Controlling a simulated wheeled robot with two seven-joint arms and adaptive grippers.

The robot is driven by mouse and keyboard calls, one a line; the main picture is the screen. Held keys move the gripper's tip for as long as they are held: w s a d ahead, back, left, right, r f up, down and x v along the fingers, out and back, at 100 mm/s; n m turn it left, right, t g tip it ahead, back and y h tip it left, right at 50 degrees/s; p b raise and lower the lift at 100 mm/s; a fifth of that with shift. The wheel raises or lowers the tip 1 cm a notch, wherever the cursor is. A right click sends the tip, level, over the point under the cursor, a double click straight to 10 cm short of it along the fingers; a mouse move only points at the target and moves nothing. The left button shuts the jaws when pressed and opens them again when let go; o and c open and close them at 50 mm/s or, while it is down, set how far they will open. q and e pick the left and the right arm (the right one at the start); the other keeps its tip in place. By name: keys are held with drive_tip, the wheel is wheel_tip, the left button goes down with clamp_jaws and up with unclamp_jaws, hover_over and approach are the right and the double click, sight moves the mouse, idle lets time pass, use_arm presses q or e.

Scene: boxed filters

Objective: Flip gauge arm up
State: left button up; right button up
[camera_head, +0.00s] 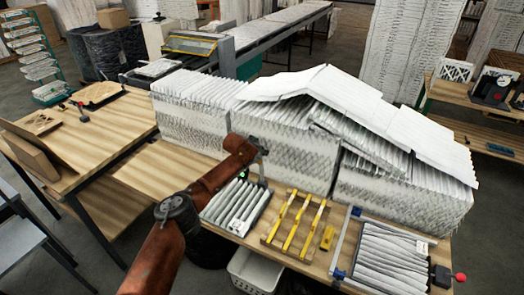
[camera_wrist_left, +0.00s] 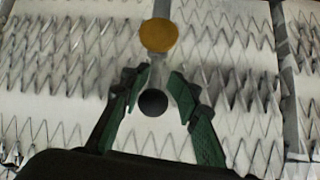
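My left gripper (camera_head: 262,168) is at the end of the rusty brown arm, in front of the stacked pleated filters and above the pleated piece on the bench. In the left wrist view its green-padded fingers (camera_wrist_left: 160,82) are apart, with visible gaps beside a black ball (camera_wrist_left: 152,103) between them. A yellow disc (camera_wrist_left: 159,35) lies beyond the fingertips, with a pale, blurred piece between disc and ball. I cannot tell for sure whether these form the gauge arm. My right gripper is not in view.
White pleated filters (camera_head: 285,150) stand in tall stacks behind the gripper. A yellow-barred rack (camera_head: 297,222), a framed pleated filter (camera_head: 388,258) and a red knob (camera_head: 460,277) on a black box lie to the right. A wooden table (camera_head: 65,165) is at left.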

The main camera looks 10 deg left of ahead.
use_arm(q)
drive_tip(key=shift+o, duration=0.9)
drive_tip(key=shift+d+r, duration=0.2)
drive_tip(key=shift+s+r, duration=0.1)
drive_tip(key=v, duration=1.1)
drive_tip(key=shift+s+r, duration=0.3)
